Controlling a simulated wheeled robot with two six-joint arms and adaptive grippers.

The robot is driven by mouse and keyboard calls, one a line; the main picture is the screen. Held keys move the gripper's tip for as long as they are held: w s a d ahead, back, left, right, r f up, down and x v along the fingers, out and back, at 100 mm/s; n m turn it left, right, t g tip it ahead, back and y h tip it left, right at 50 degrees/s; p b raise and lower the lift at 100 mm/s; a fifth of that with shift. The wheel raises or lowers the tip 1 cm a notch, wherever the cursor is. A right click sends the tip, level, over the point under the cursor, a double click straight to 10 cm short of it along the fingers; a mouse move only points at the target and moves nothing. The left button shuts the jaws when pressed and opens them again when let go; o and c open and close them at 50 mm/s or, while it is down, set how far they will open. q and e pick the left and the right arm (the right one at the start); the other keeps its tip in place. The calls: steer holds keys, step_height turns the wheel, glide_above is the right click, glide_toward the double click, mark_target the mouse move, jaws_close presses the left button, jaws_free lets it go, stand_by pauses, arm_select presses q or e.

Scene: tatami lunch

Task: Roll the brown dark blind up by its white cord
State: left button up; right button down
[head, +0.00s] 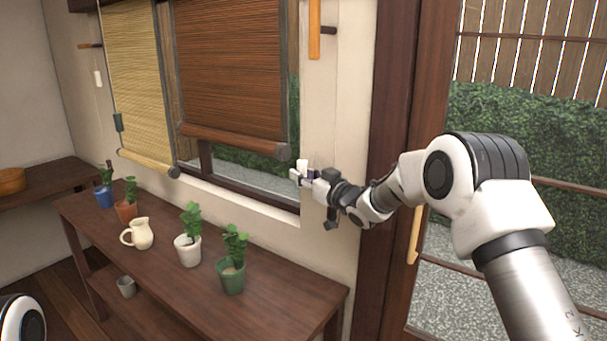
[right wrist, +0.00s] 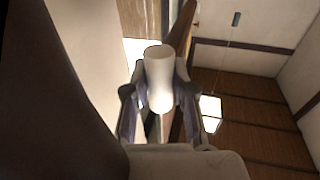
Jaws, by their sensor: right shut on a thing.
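The brown dark blind (head: 230,65) hangs over the right part of the window, its lower roll (head: 235,139) above the sill with a gap of open window below. My right gripper (head: 304,174) is at the wall just right of the window, below the blind's right end. It is shut on the white pull (head: 302,164) of the cord. In the right wrist view this white pull (right wrist: 160,75) is an upright-looking cylinder between the two fingers. The cord itself is too thin to make out clearly. My left gripper is out of view.
A straw-coloured blind (head: 138,80) hangs to the left, with a green pull (head: 118,122) and a white one (head: 98,78) near it. A wooden table (head: 165,250) below holds several potted plants and a cream jug (head: 138,233). A glazed door (head: 520,130) stands right.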

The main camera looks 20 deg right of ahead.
steer(key=shift+s+a+f+g, duration=0.1)
steer(key=shift+f+g, duration=0.05)
steer(key=shift+f, duration=0.65)
steer(key=shift+s+a+f+g, duration=0.1)
steer(key=shift+f+g, duration=0.05)
steer(key=shift+f, duration=0.6)
steer(key=c, duration=0.9)
jaws_free()
steer(key=shift+c, duration=0.2)
steer(key=shift+w+f, duration=0.15)
steer(key=shift+w, duration=0.35)
steer(key=shift+s+d+r, duration=0.1)
steer(key=shift+s+r, duration=0.2)
steer(key=shift+r, duration=0.05)
steer(key=v, duration=1.1)
steer(key=shift+s+f, duration=0.15)
steer(key=shift+f, duration=0.2)
steer(key=shift+f, duration=0.1)
